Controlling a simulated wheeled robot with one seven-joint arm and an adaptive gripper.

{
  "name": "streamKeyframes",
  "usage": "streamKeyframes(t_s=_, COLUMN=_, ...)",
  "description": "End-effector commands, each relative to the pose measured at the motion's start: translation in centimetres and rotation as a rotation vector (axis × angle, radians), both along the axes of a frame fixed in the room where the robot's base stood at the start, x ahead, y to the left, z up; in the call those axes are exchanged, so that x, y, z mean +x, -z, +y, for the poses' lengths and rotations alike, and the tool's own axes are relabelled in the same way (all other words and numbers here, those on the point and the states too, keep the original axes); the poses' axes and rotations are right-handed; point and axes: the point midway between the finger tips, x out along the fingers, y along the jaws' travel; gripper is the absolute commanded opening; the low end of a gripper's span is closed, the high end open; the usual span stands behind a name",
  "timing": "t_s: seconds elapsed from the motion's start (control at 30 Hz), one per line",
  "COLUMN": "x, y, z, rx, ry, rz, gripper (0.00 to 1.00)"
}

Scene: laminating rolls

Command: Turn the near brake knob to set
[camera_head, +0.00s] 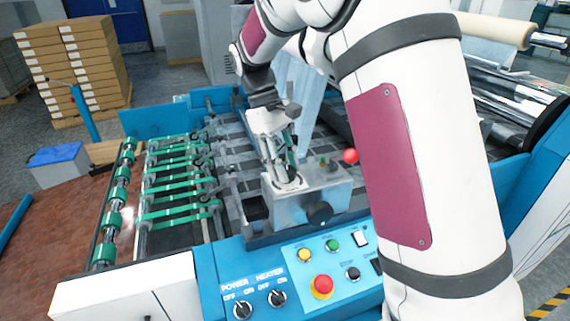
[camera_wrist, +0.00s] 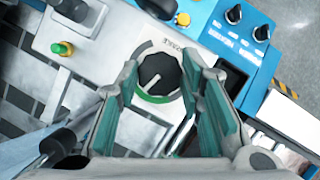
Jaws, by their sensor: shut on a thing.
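The near brake knob (camera_wrist: 157,73) is a round black knob with a white pointer line, seen in the wrist view. My gripper (camera_head: 287,182) points down onto the top of a grey metal box (camera_head: 335,196). In the wrist view its two green-padded fingers stand on either side of the knob, shut on it. In the head view my gripper hides the knob.
A red ball handle (camera_head: 350,156) and a small green button (camera_head: 333,162) are by the box's right side. A black knob (camera_head: 319,213) sits on its front. The blue control panel (camera_head: 262,262) with a red stop button (camera_head: 321,286) lies in front. Green-belted rollers (camera_head: 180,185) are at left.

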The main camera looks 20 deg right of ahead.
Motion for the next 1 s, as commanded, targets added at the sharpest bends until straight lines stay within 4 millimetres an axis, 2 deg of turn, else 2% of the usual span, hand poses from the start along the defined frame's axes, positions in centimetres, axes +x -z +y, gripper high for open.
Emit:
streamKeyframes(t_s=0.03, x=0.0, y=0.0, z=0.0, rx=0.0, ry=0.0, rz=-0.001, gripper=0.07)
streamKeyframes(t_s=0.07, x=0.0, y=0.0, z=0.0, rx=0.0, ry=0.0, rz=-0.001, gripper=0.39)
streamKeyframes(t_s=0.13, x=0.0, y=0.0, z=0.0, rx=0.0, ry=0.0, rz=-0.001, gripper=0.55)
streamKeyframes(t_s=0.43, x=0.0, y=-0.1, z=0.0, rx=0.0, ry=-0.001, rz=-0.001, gripper=0.55)
streamKeyframes(t_s=0.57, x=0.3, y=-0.7, z=0.1, rx=0.0, ry=-0.001, rz=-0.001, gripper=0.55)
streamKeyframes(t_s=0.67, x=0.8, y=-2.0, z=0.4, rx=0.001, ry=-0.003, rz=-0.003, gripper=0.55)
streamKeyframes(t_s=1.0, x=3.1, y=-8.3, z=1.7, rx=0.001, ry=-0.002, rz=-0.004, gripper=0.55)
